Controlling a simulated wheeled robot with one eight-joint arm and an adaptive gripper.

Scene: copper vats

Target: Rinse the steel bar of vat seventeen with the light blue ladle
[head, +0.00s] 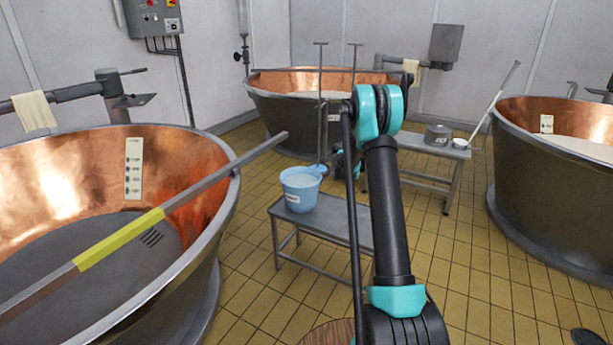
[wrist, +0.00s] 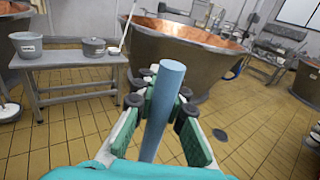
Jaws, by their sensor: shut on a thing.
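My gripper (wrist: 161,106) is shut on a light blue round handle in the wrist view, which I take for the light blue ladle (wrist: 168,85). Its lower end is out of that view. In the head view my arm hides most of the gripper, and a small light blue part shows by the rim of a light blue bucket (head: 300,192). A steel bar (head: 215,174) with a yellow section (head: 120,240) lies across the open copper vat (head: 200,275) at left. I cannot read which vat is number seventeen.
The bucket stands on a low metal bench (head: 320,222) between the vats. Another copper vat (head: 285,110) stands behind, and one (head: 545,190) at right. A second bench (head: 430,153) holds a lidded grey pot (head: 437,135).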

